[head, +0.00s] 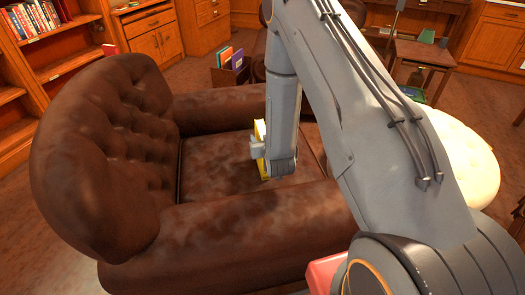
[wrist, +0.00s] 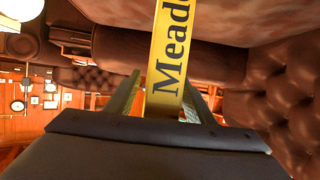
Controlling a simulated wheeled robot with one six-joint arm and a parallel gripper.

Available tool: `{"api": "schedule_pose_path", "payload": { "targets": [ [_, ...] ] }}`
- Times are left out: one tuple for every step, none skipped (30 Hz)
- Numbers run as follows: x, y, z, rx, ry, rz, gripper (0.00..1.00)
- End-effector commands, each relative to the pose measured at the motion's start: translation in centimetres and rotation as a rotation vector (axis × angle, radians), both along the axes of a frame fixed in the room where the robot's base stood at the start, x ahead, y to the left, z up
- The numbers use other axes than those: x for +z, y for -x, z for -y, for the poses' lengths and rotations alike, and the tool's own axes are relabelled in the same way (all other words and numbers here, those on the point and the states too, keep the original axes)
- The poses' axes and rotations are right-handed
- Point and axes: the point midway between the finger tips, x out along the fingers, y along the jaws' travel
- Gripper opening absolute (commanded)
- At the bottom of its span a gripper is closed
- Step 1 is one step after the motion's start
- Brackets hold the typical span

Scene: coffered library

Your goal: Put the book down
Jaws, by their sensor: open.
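The yellow book (head: 264,168) shows as a narrow strip at the seat of the brown leather armchair (head: 215,150), mostly hidden behind my gripper (head: 257,148). In the wrist view the book's yellow spine (wrist: 168,50) carries dark letters starting "Meado". My gripper (wrist: 162,95) is open, with one finger on each side of the spine. I cannot tell whether a finger touches it. The book looks upright; whether its lower edge rests on the seat is hidden.
The armchair's tufted back (head: 105,150) rises at left, and its near armrest (head: 240,225) lies in front. A round cream cushioned piece (head: 465,160) is at right. A box of books (head: 230,68) stands on the floor behind. Bare seat shows left of my gripper.

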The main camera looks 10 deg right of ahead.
Motion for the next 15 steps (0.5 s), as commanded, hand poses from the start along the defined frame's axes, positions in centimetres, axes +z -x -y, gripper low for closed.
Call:
{"api": "schedule_pose_path", "payload": {
  "targets": [
    [0.0,0.02,0.01,0.0,0.0,0.0,0.48],
    [0.0,0.02,0.01,0.0,0.0,0.0,0.48],
    [0.0,0.03,0.0,0.0,0.0,0.0,0.42],
    [0.0,0.03,0.0,0.0,0.0,0.0,0.37],
    [0.0,0.03,0.0,0.0,0.0,0.0,0.32],
    [0.01,0.04,0.0,0.0,0.0,0.0,0.25],
    [0.01,0.04,0.0,0.0,0.0,0.0,0.2],
    [0.0,0.04,0.0,0.0,0.0,-0.001,0.15],
    [0.0,0.04,0.0,0.0,0.0,-0.001,0.08],
    [0.0,0.04,0.0,0.0,0.0,-0.001,0.03],
    [0.0,0.05,0.0,0.0,0.0,-0.001,0.0],
    [0.0,0.05,0.0,0.0,0.0,-0.001,0.0],
    [0.0,0.05,0.0,0.0,0.0,-0.001,0.0],
    [0.0,0.05,0.0,0.0,0.0,-0.001,0.0],
    [0.0,0.05,0.01,0.0,0.0,-0.001,0.0]
  ]
}}
